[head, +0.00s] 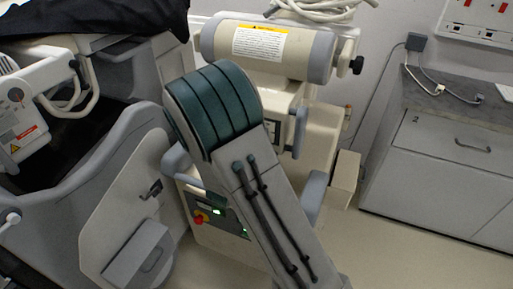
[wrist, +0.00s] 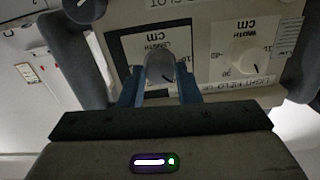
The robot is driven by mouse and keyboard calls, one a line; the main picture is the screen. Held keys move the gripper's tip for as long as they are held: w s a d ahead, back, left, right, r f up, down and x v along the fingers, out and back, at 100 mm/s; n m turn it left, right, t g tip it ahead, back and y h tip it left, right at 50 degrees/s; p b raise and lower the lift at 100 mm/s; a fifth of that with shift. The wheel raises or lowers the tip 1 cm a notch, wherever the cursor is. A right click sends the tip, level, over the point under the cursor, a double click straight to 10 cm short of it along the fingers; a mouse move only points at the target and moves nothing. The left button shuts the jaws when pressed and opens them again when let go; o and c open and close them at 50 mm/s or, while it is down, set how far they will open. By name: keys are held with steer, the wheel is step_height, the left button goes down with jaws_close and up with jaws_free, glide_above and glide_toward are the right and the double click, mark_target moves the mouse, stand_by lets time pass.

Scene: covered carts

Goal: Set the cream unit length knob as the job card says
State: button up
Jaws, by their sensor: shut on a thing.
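In the wrist view my gripper (wrist: 160,88) has its two blue fingers closed around a rounded grey-cream knob (wrist: 159,66). The fingers and knob cover part of the scale, and I cannot read the setting. The cream unit (head: 218,42) shows in the head view as a cylindrical housing with a yellow-topped label. My arm hides much of its lower part, and my gripper is not visible there. I cannot make out a job card.
Right of the held knob is a WIDTH cm knob (wrist: 251,62) on a white plate. A light-field label (wrist: 240,84) lies below it. In the head view, a grey-cream machine (head: 95,150) stands left and a drawer cabinet (head: 440,165) right. Floor is clear before the cabinet.

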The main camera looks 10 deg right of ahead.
steer(key=m+b, duration=2)
steer(key=b, duration=0.7)
steer(key=shift+b, duration=0.4)
steer(key=o, duration=1)
steer(key=p+v, duration=0.2)
steer(key=v, duration=1.2)
steer(key=shift+r, duration=0.1)
